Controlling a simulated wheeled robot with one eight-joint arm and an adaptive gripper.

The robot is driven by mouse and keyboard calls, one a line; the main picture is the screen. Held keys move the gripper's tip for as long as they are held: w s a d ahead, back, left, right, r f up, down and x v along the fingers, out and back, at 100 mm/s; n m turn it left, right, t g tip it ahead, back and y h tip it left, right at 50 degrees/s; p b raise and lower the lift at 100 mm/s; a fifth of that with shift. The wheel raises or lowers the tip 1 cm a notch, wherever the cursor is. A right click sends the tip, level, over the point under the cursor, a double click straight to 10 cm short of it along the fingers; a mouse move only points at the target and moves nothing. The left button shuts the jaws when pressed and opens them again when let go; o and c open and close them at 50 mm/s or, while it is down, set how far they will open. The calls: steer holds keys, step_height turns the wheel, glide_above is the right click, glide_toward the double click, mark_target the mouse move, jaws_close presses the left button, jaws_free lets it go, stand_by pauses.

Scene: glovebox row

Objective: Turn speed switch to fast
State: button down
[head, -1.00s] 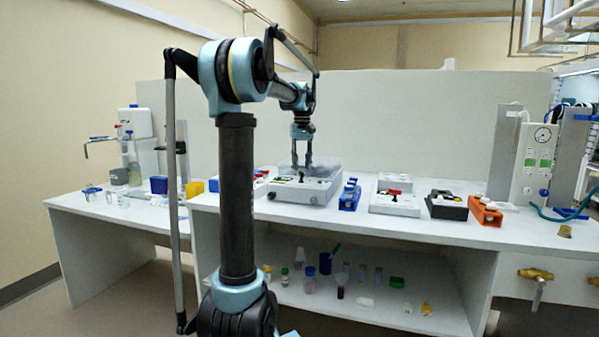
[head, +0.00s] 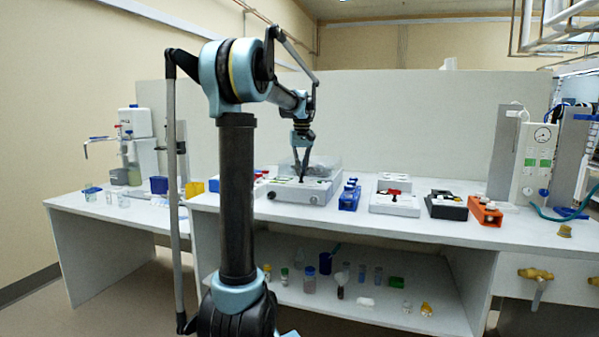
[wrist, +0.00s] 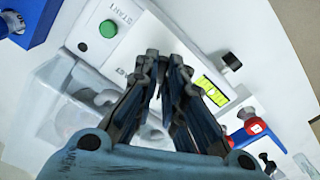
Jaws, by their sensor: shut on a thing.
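A white benchtop device (head: 318,197) with a clear lid stands on the bench, left of the middle in the head view. My gripper (head: 301,178) points down onto its top panel, with its fingers drawn close together. In the wrist view my gripper (wrist: 165,60) has its fingertips at the white panel (wrist: 150,38). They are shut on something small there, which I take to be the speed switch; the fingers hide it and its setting. A green button (wrist: 108,29) marked START is left of the fingertips. A partly covered label sits beside them.
In the wrist view a dark knob (wrist: 231,61) and a yellow-green level (wrist: 211,90) lie right of the fingers. A blue rack (head: 349,196), a white box (head: 396,203) and an orange rack (head: 485,211) stand to the right on the bench.

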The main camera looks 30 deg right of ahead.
steer(key=shift+w+a+m, duration=0.1)
steer(key=shift+a+m, duration=0.05)
steer(key=shift+m, duration=2.75)
steer(key=c, duration=1.7)
jaws_free()
steer(key=shift+r, duration=0.15)
step_height(320, 180, up, 12)
steer(key=shift+f, duration=0.15)
